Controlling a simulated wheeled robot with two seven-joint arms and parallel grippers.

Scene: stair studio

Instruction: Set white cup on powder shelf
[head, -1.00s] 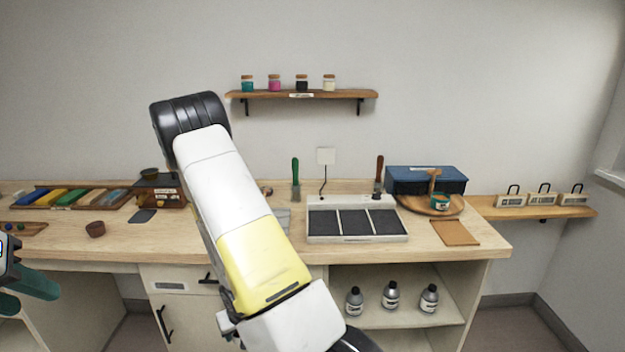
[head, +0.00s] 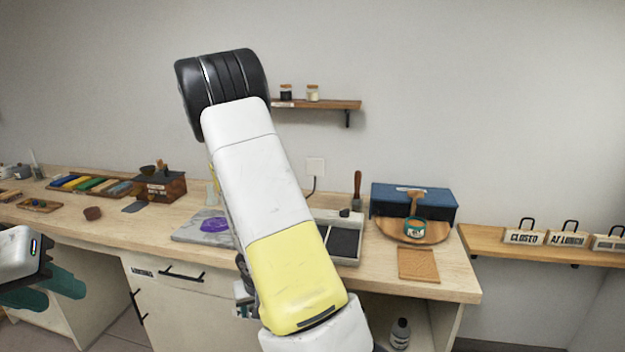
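The powder shelf (head: 335,104) is a wooden board on the back wall with small corked jars on it. My raised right arm crosses the middle of the head view and covers the shelf's left part. Two jars, one dark (head: 286,93) and one pale (head: 313,94), show on the visible part. I see no white cup in this view. My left gripper (head: 48,292) is at the lower left edge, in front of the bench, with its teal fingers apart and nothing seen between them.
The wooden bench (head: 440,285) holds a brown bowl (head: 92,213), a purple patch on a grey slab (head: 190,229), a black-panelled tray (head: 345,240) and a blue box (head: 430,197). A side shelf (head: 485,240) carries signs. A bottle (head: 400,333) stands below the bench.

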